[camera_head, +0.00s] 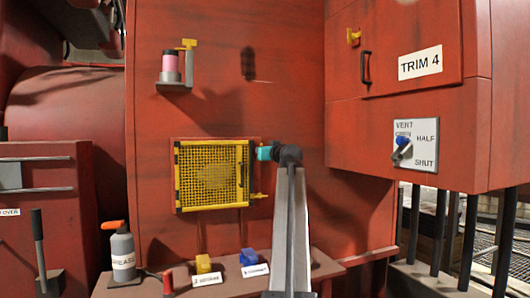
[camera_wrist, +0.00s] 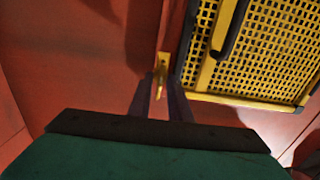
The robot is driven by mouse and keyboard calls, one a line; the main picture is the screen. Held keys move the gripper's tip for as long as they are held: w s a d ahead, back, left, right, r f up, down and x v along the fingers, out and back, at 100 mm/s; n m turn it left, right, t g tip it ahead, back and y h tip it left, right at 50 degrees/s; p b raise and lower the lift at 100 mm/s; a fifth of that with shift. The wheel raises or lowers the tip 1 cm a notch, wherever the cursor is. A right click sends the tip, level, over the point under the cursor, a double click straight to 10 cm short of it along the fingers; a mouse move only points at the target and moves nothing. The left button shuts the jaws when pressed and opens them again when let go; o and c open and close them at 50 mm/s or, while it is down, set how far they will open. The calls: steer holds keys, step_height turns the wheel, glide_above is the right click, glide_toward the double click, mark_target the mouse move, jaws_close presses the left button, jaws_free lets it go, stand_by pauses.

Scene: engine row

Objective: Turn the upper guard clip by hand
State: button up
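The yellow mesh guard (camera_head: 213,174) is on the red engine wall in the head view. It also shows at the upper right of the wrist view (camera_wrist: 250,54). The small yellow upper guard clip (camera_wrist: 162,70) stands beside the guard's frame in the wrist view. In the head view my gripper (camera_head: 258,151) is at the guard's upper right corner and hides this clip. In the wrist view my gripper's dark fingers (camera_wrist: 161,84) lie on either side of the clip. Whether they press on it cannot be told. The yellow lower clip (camera_head: 259,196) sticks out at the lower right corner.
A ledge below holds a grease bottle (camera_head: 123,254), a yellow block (camera_head: 203,263) and a blue block (camera_head: 249,256). The TRIM 4 cabinet (camera_head: 365,105) juts out at the right, with a selector knob (camera_head: 402,145).

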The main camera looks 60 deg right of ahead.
steer(key=shift+o, duration=0.4)
steer(key=shift+w+d+f, duration=0.2)
steer(key=shift+f, duration=0.05)
steer(key=p+v, duration=0.1)
steer(key=v, duration=1.3)
steer(key=shift+r, duration=0.2)
steer(key=shift+a, duration=0.1)
